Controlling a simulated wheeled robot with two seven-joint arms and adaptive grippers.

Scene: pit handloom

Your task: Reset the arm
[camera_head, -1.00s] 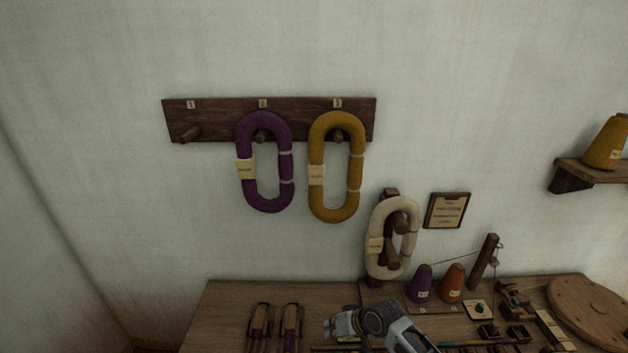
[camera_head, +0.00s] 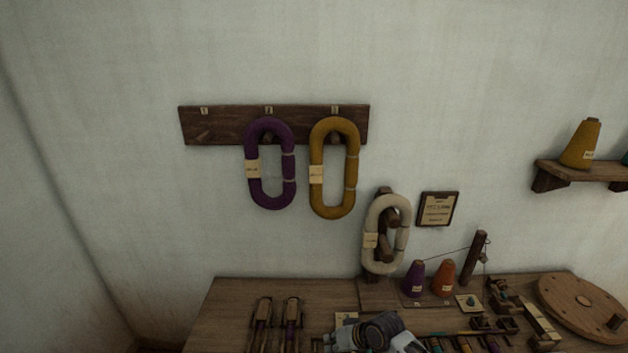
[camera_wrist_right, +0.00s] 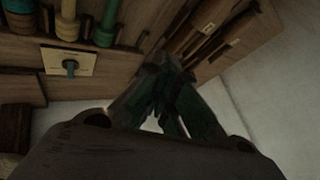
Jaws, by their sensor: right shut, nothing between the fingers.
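My right gripper (camera_head: 338,340) is low at the front of the wooden table in the head view, near the bottom edge. In the right wrist view its fingers (camera_wrist_right: 170,95) are together with nothing between them. The fingertips are close to the table's front edge in that view; whether they touch it I cannot tell. My right arm enters the head view from the bottom. My left gripper is not in view.
A wall rack (camera_head: 225,126) holds a purple skein (camera_head: 254,190) and a mustard skein (camera_head: 351,175). A cream skein (camera_head: 372,225) hangs on a stand. Purple (camera_head: 414,280) and orange (camera_head: 443,280) cones stand on the table (camera_head: 225,310). Two shuttle-like tools (camera_head: 262,315) lie left of my gripper.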

